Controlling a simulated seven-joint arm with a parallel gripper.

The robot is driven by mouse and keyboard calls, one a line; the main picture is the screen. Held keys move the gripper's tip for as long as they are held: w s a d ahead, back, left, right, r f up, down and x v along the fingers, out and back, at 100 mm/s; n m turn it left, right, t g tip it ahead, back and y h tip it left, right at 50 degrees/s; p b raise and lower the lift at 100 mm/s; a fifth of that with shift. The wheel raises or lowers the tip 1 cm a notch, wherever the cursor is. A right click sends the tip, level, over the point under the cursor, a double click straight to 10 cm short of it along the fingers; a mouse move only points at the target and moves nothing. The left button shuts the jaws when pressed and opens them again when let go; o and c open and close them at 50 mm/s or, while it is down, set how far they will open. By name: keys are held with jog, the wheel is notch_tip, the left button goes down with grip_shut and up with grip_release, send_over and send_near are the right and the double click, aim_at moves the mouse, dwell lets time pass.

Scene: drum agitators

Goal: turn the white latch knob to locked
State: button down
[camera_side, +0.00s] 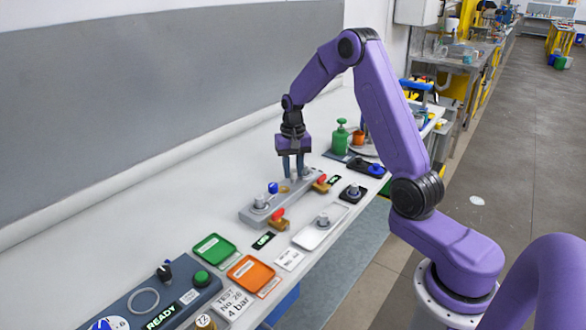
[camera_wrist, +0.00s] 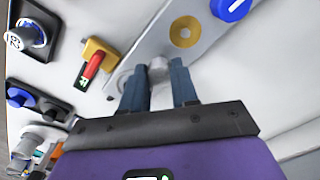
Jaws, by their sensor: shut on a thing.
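A long grey plate (camera_side: 283,202) lies on the bench, with a blue knob (camera_side: 273,187) and a pale grey knob (camera_side: 260,202) at its near end. My gripper (camera_side: 294,174) points down over the far end of the plate. In the wrist view, my gripper (camera_wrist: 160,82) has its two blue-grey fingers on either side of a small whitish knob (camera_wrist: 158,66), shut on it. The fingers hide most of this knob, and its pointing direction cannot be told. A brass ring (camera_wrist: 186,30) lies on the plate beyond it, then the blue knob (camera_wrist: 231,8) with a white line.
A red lever (camera_side: 321,181) on an orange-brown bracket stands close right of my gripper; another red lever (camera_side: 277,214) is nearer. The bench behind the plate is clear.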

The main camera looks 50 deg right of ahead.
aim_at(293, 171)
jog(key=shift+r+m, duration=0.1)
jog(key=shift+m, duration=0.5)
jog(key=c, duration=0.9)
grip_release()
jog(key=shift+o, duration=0.2)
jog(key=shift+r, duration=0.1)
notch_tip(293, 171, up, 17)
